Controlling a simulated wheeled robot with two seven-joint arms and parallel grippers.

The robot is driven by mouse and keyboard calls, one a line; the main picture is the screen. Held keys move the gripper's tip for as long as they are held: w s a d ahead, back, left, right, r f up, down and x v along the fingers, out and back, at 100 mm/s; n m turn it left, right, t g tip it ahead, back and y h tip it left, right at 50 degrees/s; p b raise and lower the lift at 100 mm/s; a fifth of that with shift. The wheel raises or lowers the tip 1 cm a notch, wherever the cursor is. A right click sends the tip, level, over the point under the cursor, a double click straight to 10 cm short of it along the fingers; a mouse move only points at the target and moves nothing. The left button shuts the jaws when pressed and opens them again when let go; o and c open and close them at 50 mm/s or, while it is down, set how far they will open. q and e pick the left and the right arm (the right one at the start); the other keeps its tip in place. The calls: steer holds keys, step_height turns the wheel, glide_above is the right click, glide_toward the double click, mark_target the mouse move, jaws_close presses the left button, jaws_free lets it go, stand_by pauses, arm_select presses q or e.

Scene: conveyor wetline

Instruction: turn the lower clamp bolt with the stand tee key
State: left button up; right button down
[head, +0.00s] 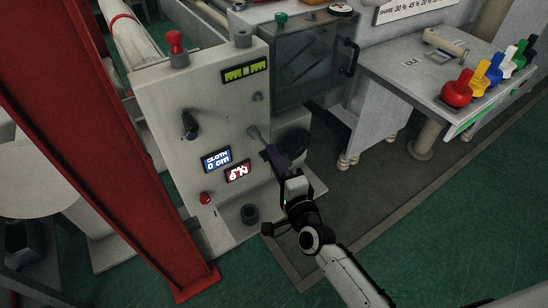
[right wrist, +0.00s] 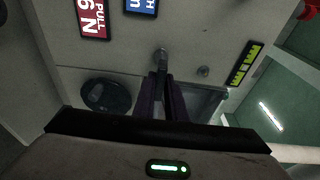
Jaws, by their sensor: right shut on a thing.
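My right gripper (head: 277,157) has dark purple fingers, also seen in the right wrist view (right wrist: 162,100). It is shut on a slim grey shaft (head: 259,138), which looks like the tee key. The shaft's far end meets the grey machine panel at a round fitting (right wrist: 159,55), probably the lower clamp bolt; whether it is seated there I cannot tell. Any crossbar of the key is hidden between the fingers. A smaller round fitting (head: 257,97) sits higher on the panel, perhaps the upper bolt. My left gripper is not in view.
The panel carries a cloth display (head: 216,159), a pull display (head: 237,172) reading 6 N, and a black lever (head: 190,125). A dark round part (head: 294,142) lies close beside the fingers. A red post (head: 110,140) stands left. A table (head: 400,75) with coloured knobs stands right.

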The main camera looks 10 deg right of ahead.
steer(key=shift+s+d+p, duration=0.2)
steer(key=shift+s+p, duration=0.05)
steer(key=shift+s, duration=0.4)
steer(key=shift+s+d+p, duration=0.2)
steer(key=shift+s, duration=0.4)
stand_by(2.0)
steer(key=s+d+p, duration=0.1)
steer(key=s+d, duration=0.1)
steer(key=s, duration=0.5)
steer(key=s+d+p, duration=0.1)
steer(key=s+d, duration=0.2)
steer(key=s, duration=0.5)
steer(key=shift+d+p, duration=0.2)
steer(key=shift+p, duration=0.2)
stand_by(0.8)
